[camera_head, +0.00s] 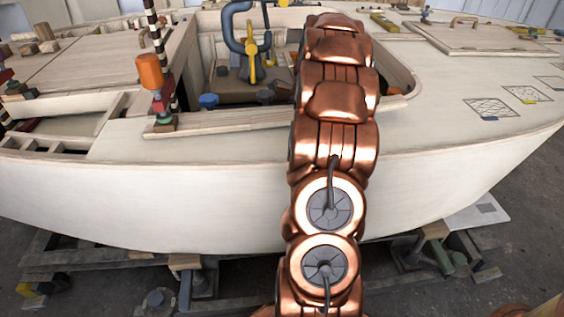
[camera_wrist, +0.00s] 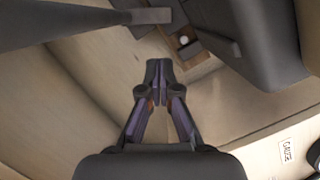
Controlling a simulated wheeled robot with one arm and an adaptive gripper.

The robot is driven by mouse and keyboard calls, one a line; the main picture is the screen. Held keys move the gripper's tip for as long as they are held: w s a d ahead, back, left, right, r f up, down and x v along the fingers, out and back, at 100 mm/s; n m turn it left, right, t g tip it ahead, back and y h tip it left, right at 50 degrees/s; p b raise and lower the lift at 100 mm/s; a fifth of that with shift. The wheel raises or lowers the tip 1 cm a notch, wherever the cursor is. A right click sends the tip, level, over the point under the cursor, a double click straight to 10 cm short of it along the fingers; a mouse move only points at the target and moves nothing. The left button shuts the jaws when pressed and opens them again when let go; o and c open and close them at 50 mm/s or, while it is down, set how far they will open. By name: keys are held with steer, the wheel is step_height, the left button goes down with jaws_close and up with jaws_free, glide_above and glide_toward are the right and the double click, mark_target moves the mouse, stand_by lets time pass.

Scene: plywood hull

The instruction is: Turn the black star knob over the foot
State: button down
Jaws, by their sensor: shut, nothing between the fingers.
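My gripper (camera_wrist: 159,72) shows in the wrist view with its fingertips together and nothing between them, above a pale wooden surface. In the head view it is hidden behind my copper arm. A small dark knob (camera_head: 265,96) stands in the cockpit just left of my arm; I cannot tell whether it is star-shaped. A blue knob (camera_head: 208,101) stands to its left. I cannot make out a foot under the dark knob. In the wrist view, a black round part (camera_wrist: 314,156) is cut off at the lower right edge, and I cannot tell what it is.
A large dark grey body (camera_wrist: 262,42) and a grey bar (camera_wrist: 75,22) flank my gripper in the wrist view. A bent blue-grey pipe with a yellow handle (camera_head: 252,60) stands in the cockpit. An orange-topped post (camera_head: 152,73) stands at the left rim. The right deck (camera_head: 450,105) is mostly clear.

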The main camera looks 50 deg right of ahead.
steer(key=d+b+x, duration=0.1)
steer(key=b+x, duration=0.2)
steer(key=x, duration=0.8)
steer(key=shift+a, duration=0.45)
steer(key=shift+s, duration=0.1)
